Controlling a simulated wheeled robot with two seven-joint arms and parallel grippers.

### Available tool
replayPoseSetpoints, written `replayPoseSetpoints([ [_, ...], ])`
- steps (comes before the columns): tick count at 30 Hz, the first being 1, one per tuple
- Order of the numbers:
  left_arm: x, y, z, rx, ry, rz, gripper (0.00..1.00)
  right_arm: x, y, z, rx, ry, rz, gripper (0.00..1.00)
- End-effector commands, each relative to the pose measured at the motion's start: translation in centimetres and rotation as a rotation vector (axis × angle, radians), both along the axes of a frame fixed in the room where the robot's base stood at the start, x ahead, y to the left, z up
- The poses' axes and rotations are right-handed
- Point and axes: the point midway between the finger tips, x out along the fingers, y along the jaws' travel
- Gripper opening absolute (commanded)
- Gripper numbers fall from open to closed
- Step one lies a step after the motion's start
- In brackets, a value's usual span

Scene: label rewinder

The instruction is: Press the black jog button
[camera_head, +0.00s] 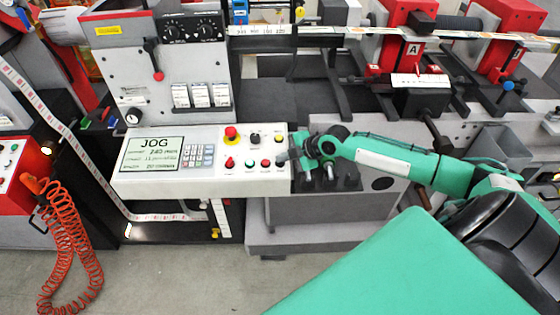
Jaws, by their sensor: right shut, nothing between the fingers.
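The pale control panel (210,184) has a screen (153,154) reading "JOG", a keypad and two rows of buttons. A black button (255,139) is in the upper row, just right of the large red mushroom button (231,134) on its yellow base. My right gripper (284,157) is shut and empty. It reaches in from the right, with its tips over the panel's right end beside the lower row, to the right of and below the black button. The black button is in clear view, apart from the gripper. My left gripper is not in view.
The lower row has a red button (229,162), a green one (249,163) and another red one (265,162) close to my fingertips. A grey machine housing (140,80) rises behind the panel. A black block with levers (335,180) lies beneath my right wrist.

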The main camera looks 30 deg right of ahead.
Motion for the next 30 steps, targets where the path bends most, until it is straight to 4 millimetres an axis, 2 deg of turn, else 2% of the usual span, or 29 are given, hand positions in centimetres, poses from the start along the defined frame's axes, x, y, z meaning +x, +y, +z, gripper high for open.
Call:
replayPoseSetpoints([
  [8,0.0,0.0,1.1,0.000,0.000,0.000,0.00,-0.2,0.1,1.5,-0.001,0.001,0.000,0.00],
  [20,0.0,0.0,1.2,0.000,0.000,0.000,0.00,-0.2,0.1,1.8,0.000,0.000,0.000,0.00],
  [30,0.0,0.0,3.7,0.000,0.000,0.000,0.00,-0.6,0.3,4.8,-0.001,0.000,0.001,0.00],
])
